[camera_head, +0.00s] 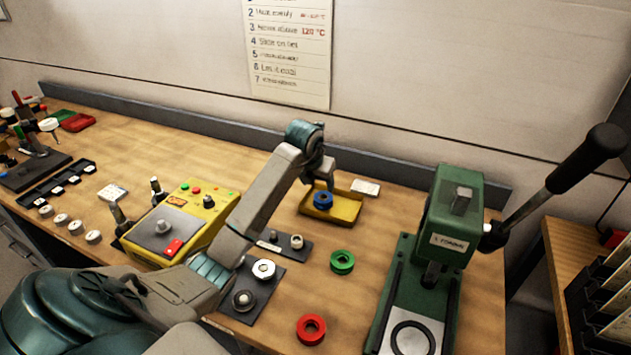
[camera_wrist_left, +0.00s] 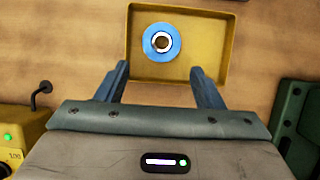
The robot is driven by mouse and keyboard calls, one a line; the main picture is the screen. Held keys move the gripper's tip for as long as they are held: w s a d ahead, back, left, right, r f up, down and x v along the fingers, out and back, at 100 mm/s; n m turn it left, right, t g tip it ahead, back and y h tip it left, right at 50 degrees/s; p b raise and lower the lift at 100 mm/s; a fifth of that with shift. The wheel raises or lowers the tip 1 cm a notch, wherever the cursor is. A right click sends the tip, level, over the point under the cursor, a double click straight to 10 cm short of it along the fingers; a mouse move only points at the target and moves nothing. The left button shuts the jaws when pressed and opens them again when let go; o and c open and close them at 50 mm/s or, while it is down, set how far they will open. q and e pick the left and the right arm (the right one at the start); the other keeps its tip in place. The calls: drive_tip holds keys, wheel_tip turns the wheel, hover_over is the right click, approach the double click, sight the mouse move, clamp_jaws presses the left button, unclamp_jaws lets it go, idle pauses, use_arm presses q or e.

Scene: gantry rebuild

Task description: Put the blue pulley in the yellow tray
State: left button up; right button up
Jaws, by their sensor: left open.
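The blue pulley (camera_head: 323,201) lies in the left part of the yellow tray (camera_head: 347,209) at the back of the bench. In the left wrist view the blue pulley (camera_wrist_left: 161,43) sits inside the yellow tray (camera_wrist_left: 215,78), ahead of my fingers and apart from them. My left gripper (camera_head: 318,183) is above the tray; in the left wrist view the left gripper (camera_wrist_left: 158,82) has its fingers spread with nothing between them. My right gripper is not in view.
A green pulley (camera_head: 342,262) and a red pulley (camera_head: 311,329) lie on the bench. A green press (camera_head: 440,240) stands to the right, a yellow control box (camera_head: 180,224) to the left. A small white card (camera_head: 366,187) lies behind the tray.

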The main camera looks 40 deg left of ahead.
use_arm(q)
drive_tip(key=shift+v, duration=1.5)
